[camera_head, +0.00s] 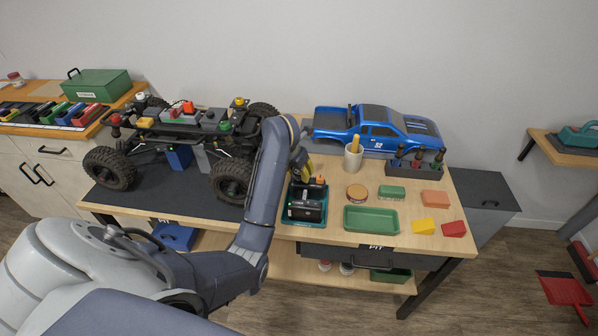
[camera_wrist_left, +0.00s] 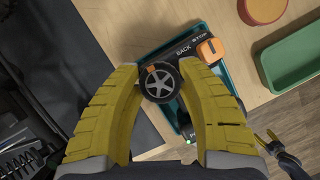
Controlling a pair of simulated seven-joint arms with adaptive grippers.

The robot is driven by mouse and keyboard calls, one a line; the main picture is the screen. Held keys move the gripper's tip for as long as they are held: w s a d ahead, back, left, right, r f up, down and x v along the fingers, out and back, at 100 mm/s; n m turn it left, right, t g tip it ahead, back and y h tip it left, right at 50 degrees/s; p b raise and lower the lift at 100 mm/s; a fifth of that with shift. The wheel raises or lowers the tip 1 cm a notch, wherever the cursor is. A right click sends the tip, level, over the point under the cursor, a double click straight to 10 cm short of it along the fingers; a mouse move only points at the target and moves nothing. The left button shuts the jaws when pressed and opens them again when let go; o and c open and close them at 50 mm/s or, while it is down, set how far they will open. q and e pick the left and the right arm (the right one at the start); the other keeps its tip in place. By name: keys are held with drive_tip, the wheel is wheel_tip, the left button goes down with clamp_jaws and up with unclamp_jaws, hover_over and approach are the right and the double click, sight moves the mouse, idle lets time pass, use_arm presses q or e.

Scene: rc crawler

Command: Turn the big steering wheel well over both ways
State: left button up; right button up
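The steering wheel (camera_wrist_left: 160,82) is a dark wheel with pale spokes and an orange mark at its rim, seen in the left wrist view. It sits on a black controller (camera_head: 308,208) in a teal tray (camera_head: 290,217) on the bench. My left gripper (camera_wrist_left: 160,78) points down at it. Its yellow fingers stand on both sides of the wheel and appear to touch its rim. In the head view the left gripper (camera_head: 302,170) is partly hidden by its arm. My right gripper (camera_wrist_left: 268,140) shows small in the left wrist view, its yellow fingers apart and empty.
An orange knob (camera_wrist_left: 210,49) stands beside the wheel, near BACK and STOP lettering. The crawler chassis (camera_head: 185,125) is left of my arm, a blue truck body (camera_head: 375,130) behind. A cup (camera_head: 353,160) and green tray (camera_head: 371,219) lie to the right.

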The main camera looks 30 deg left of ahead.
use_arm(q)
drive_tip(key=c, duration=0.6)
drive_tip(key=shift+n, duration=0.3)
drive_tip(key=n+y, duration=0.1)
drive_tip(key=n, duration=0.1)
drive_tip(key=shift+d+n, duration=0.1)
drive_tip(key=shift+n, duration=0.2)
drive_tip(key=shift+n+g+y, duration=0.5)
drive_tip(key=shift+n+y, duration=0.4)
drive_tip(key=shift+n, duration=1.5)
drive_tip(key=o, duration=1.3)
drive_tip(key=shift+c, duration=0.2)
drive_tip(key=shift+r, duration=0.1)
drive_tip(key=v, duration=0.7)
drive_tip(key=shift+r, duration=0.15)
